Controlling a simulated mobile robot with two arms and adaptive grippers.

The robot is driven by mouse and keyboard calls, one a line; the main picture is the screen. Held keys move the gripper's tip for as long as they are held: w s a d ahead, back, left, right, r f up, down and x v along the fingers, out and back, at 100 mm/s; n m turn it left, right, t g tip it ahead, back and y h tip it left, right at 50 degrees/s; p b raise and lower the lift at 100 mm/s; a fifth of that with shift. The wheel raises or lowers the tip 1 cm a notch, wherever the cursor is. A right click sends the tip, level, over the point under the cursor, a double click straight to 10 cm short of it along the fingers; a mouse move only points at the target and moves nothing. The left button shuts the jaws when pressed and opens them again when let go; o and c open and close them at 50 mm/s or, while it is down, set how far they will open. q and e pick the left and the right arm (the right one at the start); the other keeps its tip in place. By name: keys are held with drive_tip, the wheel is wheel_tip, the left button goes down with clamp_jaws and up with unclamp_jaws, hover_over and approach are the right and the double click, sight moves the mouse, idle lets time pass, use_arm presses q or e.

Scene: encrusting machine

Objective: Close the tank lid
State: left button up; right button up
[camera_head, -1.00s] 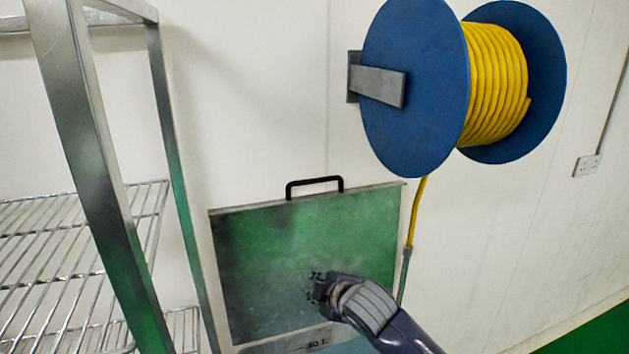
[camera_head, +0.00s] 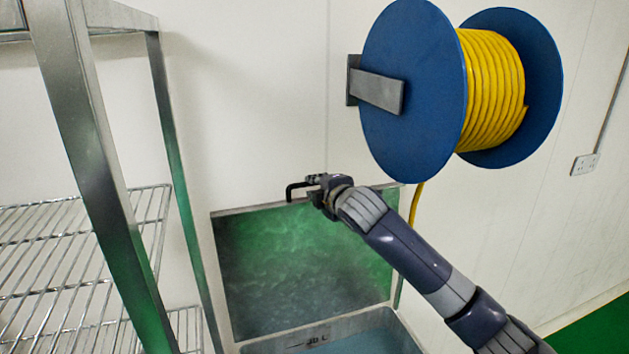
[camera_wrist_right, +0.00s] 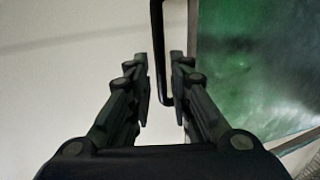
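The tank lid (camera_head: 300,265) is a greenish metal panel standing raised, near upright, against the wall behind the open tank (camera_head: 352,327) in the head view. A black handle (camera_head: 290,190) sits on its top edge. My right gripper (camera_head: 316,181) is at the handle and covers its right part. In the right wrist view the fingers are open, with the handle bar (camera_wrist_right: 157,35) reaching between the fingertips; I cannot tell whether they touch it. The lid (camera_wrist_right: 250,70) fills the right of that view. My left gripper is not in view.
A metal wire rack (camera_head: 100,185) stands at the left, close to the lid. A blue reel (camera_head: 415,90) with yellow hose (camera_head: 492,85) hangs on the wall above and right of the lid. The hose end (camera_head: 415,205) drops beside the lid's right edge.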

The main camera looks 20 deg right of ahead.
drive_tip(key=shift+p+x, duration=0.45)
drive_tip(key=shift+x, duration=1)
clamp_jaws()
drive_tip(key=shift+f, duration=0.1)
